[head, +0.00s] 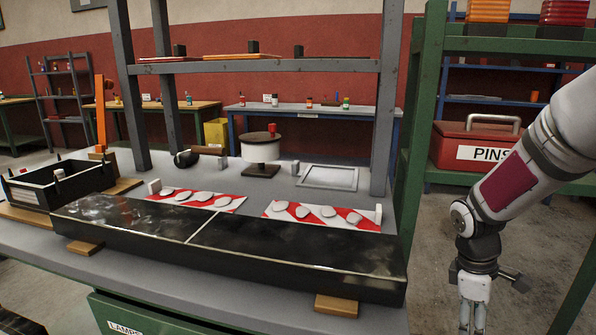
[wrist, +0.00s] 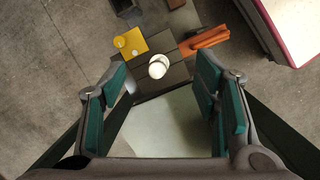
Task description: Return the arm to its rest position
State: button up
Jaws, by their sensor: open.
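My arm comes in from the right edge in the head view and bends down at its wrist. My gripper (head: 473,315) hangs pointing down at the lower right, to the right of the workbench (head: 255,310) and apart from it. The bottom edge of the picture cuts it off. In the wrist view my gripper (wrist: 162,68) has its two green-padded fingers spread wide, with nothing held between them. Below the fingers, farther down, are a dark slatted surface (wrist: 150,82) with a white round thing (wrist: 158,66), a yellow square (wrist: 131,44) and an orange piece (wrist: 204,40).
A long black chassis beam (head: 300,255) with a seam lies along the bench front on wooden blocks. Behind it are red-white striped plates (head: 345,222) with white pieces. A green rack (head: 412,150) with a red PINS box (head: 470,148) stands near my arm. Bare floor shows beneath.

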jog(key=s+a+r+m, duration=0.5)
jog(key=s+a+r, duration=0.5)
jog(key=s+r, duration=0.3)
jog(key=s+a+r+m+t+y, duration=0.1)
jog(key=s+a+r+m, duration=0.1)
jog(key=s+a, duration=0.35)
jog(key=s+a+r+m+y, duration=0.1)
jog(key=s+a+m, duration=0.15)
jog(key=s, duration=0.65)
notch_tip(320, 180, up, 27)
jog(key=t+p, duration=0.4)
jog(key=p, duration=2.1)
jog(key=shift+w+d, duration=0.2)
jog(key=shift+d, duration=0.2)
